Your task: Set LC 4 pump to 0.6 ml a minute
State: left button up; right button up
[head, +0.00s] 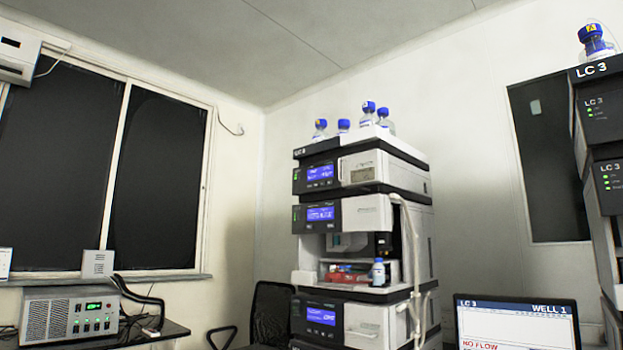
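No unit marked LC 4 can be made out in the head view. A stacked instrument column (362,190) stands in the middle, with blue lit displays on several modules; its top label is too small to read surely. A second column (605,180) at the right edge is marked LC 3 and is cut off by the frame. A monitor (516,325) at the bottom right reads LC 3, WELL 1 and NO FLOW in red. Neither of my grippers is in view.
Blue-capped bottles (344,126) stand on the middle column, and another bottle (594,42) on the right one. A dark chair (271,312) stands left of the middle column. A grey box with green lights (70,315) sits on a dark bench at the lower left. The floor is out of view.

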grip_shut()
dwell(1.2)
